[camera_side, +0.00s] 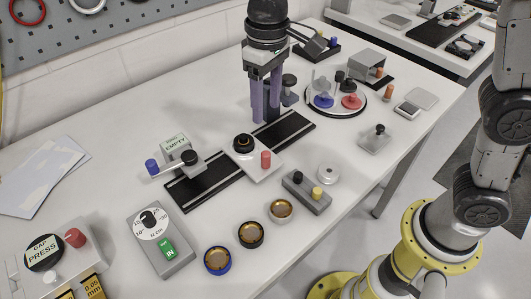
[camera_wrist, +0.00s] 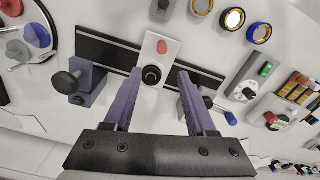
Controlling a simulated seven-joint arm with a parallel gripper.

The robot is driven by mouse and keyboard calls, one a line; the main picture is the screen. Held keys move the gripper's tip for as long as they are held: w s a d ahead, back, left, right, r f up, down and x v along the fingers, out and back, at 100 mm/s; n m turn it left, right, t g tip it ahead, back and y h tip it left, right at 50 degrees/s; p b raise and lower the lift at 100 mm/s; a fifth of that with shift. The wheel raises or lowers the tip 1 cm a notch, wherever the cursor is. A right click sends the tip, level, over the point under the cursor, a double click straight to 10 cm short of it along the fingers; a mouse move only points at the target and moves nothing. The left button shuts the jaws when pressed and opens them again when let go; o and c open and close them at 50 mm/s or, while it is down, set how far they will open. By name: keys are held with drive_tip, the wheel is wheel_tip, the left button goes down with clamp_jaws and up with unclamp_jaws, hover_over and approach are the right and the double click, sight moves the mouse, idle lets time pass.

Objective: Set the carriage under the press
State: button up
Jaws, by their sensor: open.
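The carriage (camera_side: 266,170) is a pale plate with a black round seat and a red peg. It sits across the middle of a black rail (camera_side: 206,190). In the wrist view the carriage (camera_wrist: 149,48) shows between my fingertips. My gripper (camera_side: 264,119) points down, open and empty, over the rail on the far side of the carriage; its fingers also show in the wrist view (camera_wrist: 160,74). No contact is clear. A grey post with a black knob (camera_side: 290,79) stands behind my gripper, partly hidden. A lever stand with a blue knob (camera_side: 152,166) is at the rail's left end. I cannot tell which is the press.
A dial box (camera_side: 174,257) and several ringed cups (camera_side: 218,260) stand in front of the rail. A round tray (camera_side: 340,111) holds coloured weights. A box labelled GAP PRESS (camera_side: 22,277) is front left.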

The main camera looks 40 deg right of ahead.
sight(266, 152)
drive_tip(key=f, duration=1.4)
drive_tip(key=shift+s+a+f, duration=0.1)
drive_tip(key=shift+a, duration=0.1)
drive_tip(key=shift+c, duration=0.2)
clamp_jaws()
idle(0.8)
